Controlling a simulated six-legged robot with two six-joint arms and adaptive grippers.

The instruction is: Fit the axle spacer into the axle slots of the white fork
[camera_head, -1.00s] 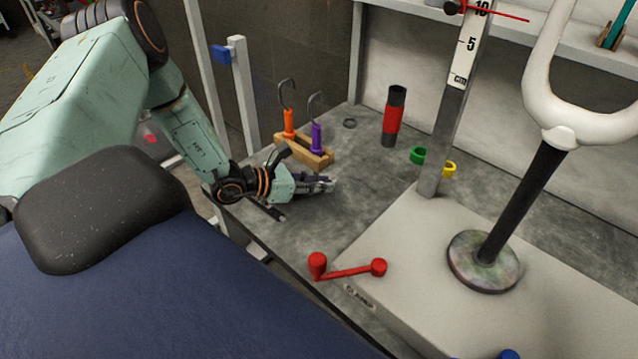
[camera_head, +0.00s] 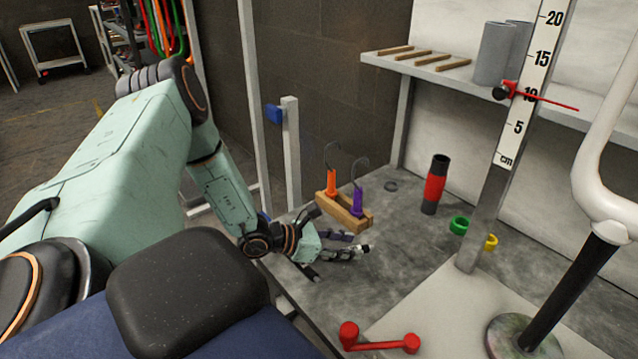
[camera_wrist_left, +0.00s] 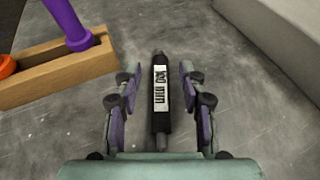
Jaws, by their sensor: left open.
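The axle spacer (camera_wrist_left: 161,100) is a black rod with narrow ends and a white label, lying on the grey table. In the left wrist view it lies lengthwise between the two fingers of my left gripper (camera_wrist_left: 159,78), with a gap on each side. My left gripper (camera_head: 350,246) is open and low over the table in the head view. I cannot pick out the spacer in the head view. The white fork (camera_head: 612,140) stands at the right edge on a dark tube, and only part of it shows; its axle slots are out of view. My right gripper is not in view.
A wooden block (camera_head: 345,215) with orange and purple hooked tools stands just behind my left gripper. A red-black cylinder (camera_head: 435,185), green ring (camera_head: 459,226), yellow ring (camera_head: 491,242), upright ruler (camera_head: 535,80) and red crank (camera_head: 380,344) are around. A shelf (camera_head: 440,68) overhangs behind.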

